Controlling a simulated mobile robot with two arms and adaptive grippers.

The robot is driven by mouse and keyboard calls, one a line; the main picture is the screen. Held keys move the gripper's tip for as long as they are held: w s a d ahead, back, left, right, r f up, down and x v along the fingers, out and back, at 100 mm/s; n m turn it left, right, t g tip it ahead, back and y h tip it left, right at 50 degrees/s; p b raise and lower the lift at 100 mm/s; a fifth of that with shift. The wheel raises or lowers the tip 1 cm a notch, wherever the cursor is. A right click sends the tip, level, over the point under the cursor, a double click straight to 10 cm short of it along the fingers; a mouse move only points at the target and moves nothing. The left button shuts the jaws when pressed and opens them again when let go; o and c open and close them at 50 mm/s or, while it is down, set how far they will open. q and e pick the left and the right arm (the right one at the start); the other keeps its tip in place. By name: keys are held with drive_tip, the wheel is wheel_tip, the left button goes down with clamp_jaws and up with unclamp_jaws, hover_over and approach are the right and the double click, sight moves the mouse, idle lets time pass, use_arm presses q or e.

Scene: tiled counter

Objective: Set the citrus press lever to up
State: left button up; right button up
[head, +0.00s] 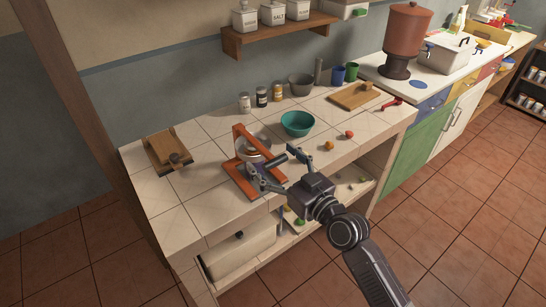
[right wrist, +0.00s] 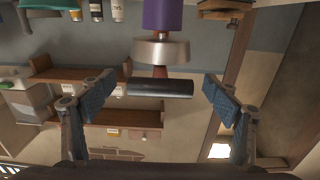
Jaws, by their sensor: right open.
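The citrus press (head: 242,134) stands on the tiled counter, with an orange frame and a metal cup in its middle. A dark, bar-shaped lever handle (head: 276,160) sticks out at its front. My right gripper (head: 281,168) is open at the front of the press, its fingers on either side of the handle. In the right wrist view the handle (right wrist: 160,88) lies crosswise between the two blue-grey finger pads, with a gap at each end. A metal cup-shaped part (right wrist: 161,51) and a purple part show behind it. My left gripper is not in view.
A teal bowl (head: 297,123) stands right of the press, with small fruits (head: 329,146) near it. Jars (head: 262,97) stand along the wall. The counter's front left is clear.

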drive_tip(key=shift+c, duration=0.5)
drive_tip(key=c, duration=1.5)
drive_tip(key=shift+w+a+f, duration=0.1)
drive_tip(key=shift+w+f, duration=0.05)
drive_tip(key=shift+c, duration=1)
